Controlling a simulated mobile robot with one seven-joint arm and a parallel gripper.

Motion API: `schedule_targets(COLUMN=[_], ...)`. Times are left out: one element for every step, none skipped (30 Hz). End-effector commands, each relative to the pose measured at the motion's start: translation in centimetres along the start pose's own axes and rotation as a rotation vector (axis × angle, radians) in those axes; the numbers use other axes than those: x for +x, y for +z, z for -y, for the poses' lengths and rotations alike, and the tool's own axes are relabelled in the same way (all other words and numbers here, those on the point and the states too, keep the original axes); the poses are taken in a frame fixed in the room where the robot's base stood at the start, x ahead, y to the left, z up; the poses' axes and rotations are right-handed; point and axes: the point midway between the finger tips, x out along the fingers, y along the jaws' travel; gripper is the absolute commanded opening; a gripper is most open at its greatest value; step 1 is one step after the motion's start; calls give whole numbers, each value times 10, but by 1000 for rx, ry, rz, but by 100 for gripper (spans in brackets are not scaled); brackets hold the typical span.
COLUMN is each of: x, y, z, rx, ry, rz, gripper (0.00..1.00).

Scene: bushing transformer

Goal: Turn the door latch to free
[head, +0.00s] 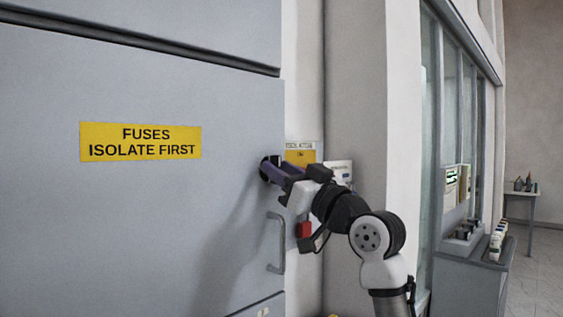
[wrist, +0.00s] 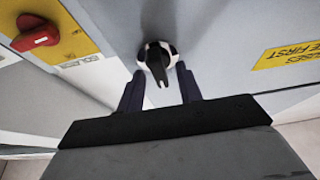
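The door latch (wrist: 158,58) is a black turn-handle on a round, pale-ringed base on the grey door (wrist: 210,35). In the wrist view its narrow end points down toward my gripper. My gripper (wrist: 160,70) is open, with one dark finger on each side of the latch. Gaps show between the handle and both fingers. In the head view my gripper (head: 278,171) is at the right edge of the door (head: 140,220), and its purple fingers hide most of the latch (head: 265,167).
A red rotary switch (wrist: 38,38) on a yellow plate is left of the latch in the wrist view. A grey pull handle (head: 278,243) sits below the latch. A yellow fuse warning label (head: 140,142) is on the door.

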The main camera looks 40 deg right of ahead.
Motion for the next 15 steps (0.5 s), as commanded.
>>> schedule_targets(x=[3,4,4,5,5,5,5,5,5,4,4,4,4,4,4], y=[0,0,0,0,0,1,1,1,1,1,1,0,0,0,0], z=[0,0,0,0,0,0,0,0,0,0,0,0,0,0,0], rx=[0,0,0,0,0,0,0,0,0,0,0,0,0,0,0], ry=[0,0,0,0,0,0,0,0,0,0,0,0,0,0,0], rz=[1,1,1,1,1,0,0,0,0,0,0,0,0,0,0], gripper=[35,35,35,35,35,35,35,35,35,35,33,28,24,20,14])
